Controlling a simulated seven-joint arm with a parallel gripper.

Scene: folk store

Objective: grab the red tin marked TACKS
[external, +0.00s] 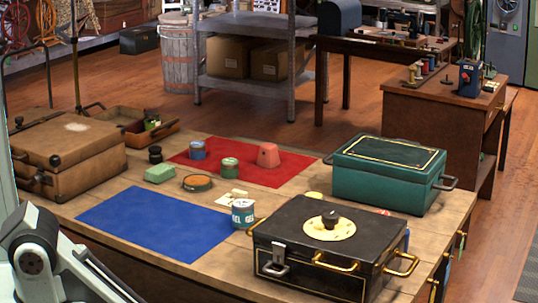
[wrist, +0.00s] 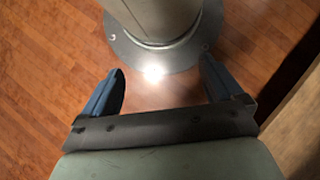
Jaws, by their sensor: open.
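A red, tapered object (external: 268,155) stands on the red cloth (external: 297,163) in the external view; I cannot read any marking on it. A bit of red (external: 377,211) also shows behind the black box, mostly hidden, and I cannot tell what it is. No TACKS lettering is legible. My gripper (wrist: 160,86) is open and empty in the wrist view, over wooden floor and a round metal base plate. The table objects are not in the wrist view. In the external view only part of my arm shows at the lower left, apart from the red object.
On the table (external: 195,258) are a blue cloth (external: 150,222), a white-and-teal tin (external: 243,213), a blue tin (external: 198,150), a green tin (external: 230,168) and a green block (external: 160,174). A suitcase (external: 75,150), black box (external: 310,270) and green box (external: 375,185) are tall obstacles.

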